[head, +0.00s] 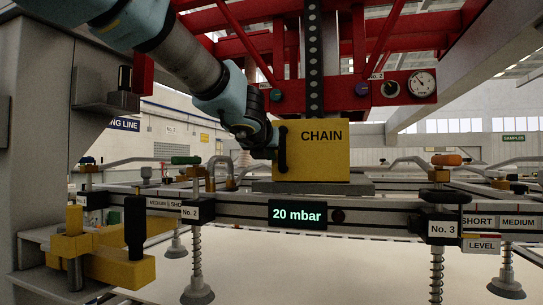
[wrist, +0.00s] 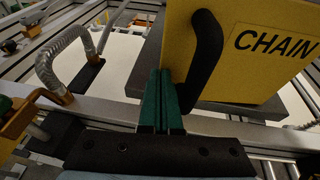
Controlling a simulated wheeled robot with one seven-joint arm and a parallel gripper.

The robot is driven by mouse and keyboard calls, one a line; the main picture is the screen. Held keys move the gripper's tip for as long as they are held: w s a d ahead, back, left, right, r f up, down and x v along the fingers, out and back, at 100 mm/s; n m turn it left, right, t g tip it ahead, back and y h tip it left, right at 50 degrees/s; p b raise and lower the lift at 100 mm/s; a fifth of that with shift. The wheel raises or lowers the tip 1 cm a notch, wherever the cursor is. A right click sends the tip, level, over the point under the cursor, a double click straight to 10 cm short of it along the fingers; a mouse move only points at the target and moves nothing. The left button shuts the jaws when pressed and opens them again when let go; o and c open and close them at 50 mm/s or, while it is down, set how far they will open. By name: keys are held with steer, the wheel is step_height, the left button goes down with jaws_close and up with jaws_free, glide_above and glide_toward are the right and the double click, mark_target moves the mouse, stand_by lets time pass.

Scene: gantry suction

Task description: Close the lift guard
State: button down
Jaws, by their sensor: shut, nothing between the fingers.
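A yellow box-shaped cover marked CHAIN (head: 318,152) stands on a grey base plate (head: 350,187) on the gantry beam, below a hanging dark chain (head: 313,60). I see nothing labelled lift guard; this cover looks like it. A black bar handle (head: 282,150) is at its left edge. In the wrist view the cover (wrist: 250,50) fills the upper right, with the handle (wrist: 205,55) beside my fingers. My gripper (wrist: 162,80) has green fingers shut together and empty, just left of the handle. I cannot tell whether they touch it. In the head view the fingertips are mostly hidden.
A display reading 20 mbar (head: 297,214) is on the beam below. A yellow clamp block with a black knob (head: 134,235) is at lower left. Suction cups (head: 197,290) hang below over a pale sheet. A curved hose (wrist: 60,50) is left of my fingers. Red framework (head: 400,50) is overhead.

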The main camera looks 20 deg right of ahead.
stand_by(0.3)
steer(key=shift+w+d+r, duration=0.1)
steer(key=shift+w+d, duration=0.25)
steer(key=shift+w, duration=0.25)
steer(key=shift+w+d+r, duration=0.1)
steer(key=shift+w+d, duration=0.2)
steer(key=shift+w, duration=0.3)
